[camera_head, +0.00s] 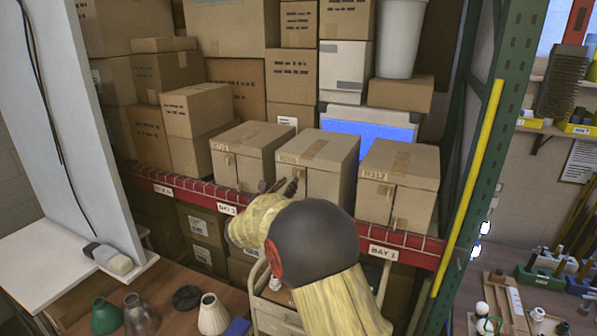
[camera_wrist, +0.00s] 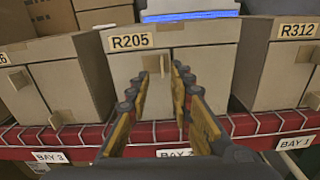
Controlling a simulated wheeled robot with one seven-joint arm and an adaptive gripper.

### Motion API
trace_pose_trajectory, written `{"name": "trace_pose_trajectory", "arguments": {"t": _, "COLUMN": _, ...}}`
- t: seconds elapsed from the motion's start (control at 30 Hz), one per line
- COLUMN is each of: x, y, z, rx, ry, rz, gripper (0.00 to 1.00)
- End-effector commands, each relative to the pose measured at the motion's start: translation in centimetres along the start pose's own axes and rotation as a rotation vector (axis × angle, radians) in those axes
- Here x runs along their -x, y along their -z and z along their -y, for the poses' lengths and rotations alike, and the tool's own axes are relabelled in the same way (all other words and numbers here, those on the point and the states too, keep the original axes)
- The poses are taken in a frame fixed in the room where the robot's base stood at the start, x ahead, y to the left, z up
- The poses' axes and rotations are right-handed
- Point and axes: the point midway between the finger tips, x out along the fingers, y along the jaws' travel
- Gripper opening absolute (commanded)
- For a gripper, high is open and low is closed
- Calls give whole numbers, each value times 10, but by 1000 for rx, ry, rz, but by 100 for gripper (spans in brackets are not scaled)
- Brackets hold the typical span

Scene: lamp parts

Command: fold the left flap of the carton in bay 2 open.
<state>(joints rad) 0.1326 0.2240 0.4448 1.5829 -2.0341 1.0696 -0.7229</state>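The carton in bay 2 (camera_head: 330,150), marked R205, stands in the middle of three cartons on the red shelf. In the wrist view its front (camera_wrist: 205,75) looks closed, with a vertical seam near the middle. Its left flap (camera_wrist: 125,68) lies flat with the front and has a small tan tab (camera_wrist: 154,63) near the seam. My gripper (camera_wrist: 160,72) is open in front of this carton. Its fingertips are apart, with the tab showing between them; I cannot tell whether they touch it. In the head view my gripper (camera_head: 281,187) is partly hidden by my arm.
A carton (camera_head: 235,172) stands close on the left and carton R312 (camera_head: 400,195) on the right, both with front tabs. The red shelf edge (camera_head: 180,188) runs below. A green rack post (camera_head: 490,130) stands at right, a white panel (camera_head: 75,110) at left.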

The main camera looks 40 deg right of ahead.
Motion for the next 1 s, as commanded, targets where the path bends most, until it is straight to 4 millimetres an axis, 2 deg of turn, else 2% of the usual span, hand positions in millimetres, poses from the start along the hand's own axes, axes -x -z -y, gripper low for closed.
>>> {"name": "trace_pose_trajectory", "arguments": {"t": 0.17, "x": -6, "y": 1, "z": 1, "rx": 50, "ry": 4, "rz": 0, "gripper": 22}}
{"name": "trace_pose_trajectory", "arguments": {"t": 0.5, "x": -56, "y": 1, "z": 3, "rx": 48, "ry": 6, "rz": -1, "gripper": 22}}
{"name": "trace_pose_trajectory", "arguments": {"t": 0.63, "x": -70, "y": 2, "z": 3, "rx": 47, "ry": 6, "rz": -2, "gripper": 22}}
{"name": "trace_pose_trajectory", "arguments": {"t": 1.0, "x": -78, "y": 1, "z": 2, "rx": 46, "ry": 5, "rz": -2, "gripper": 22}}
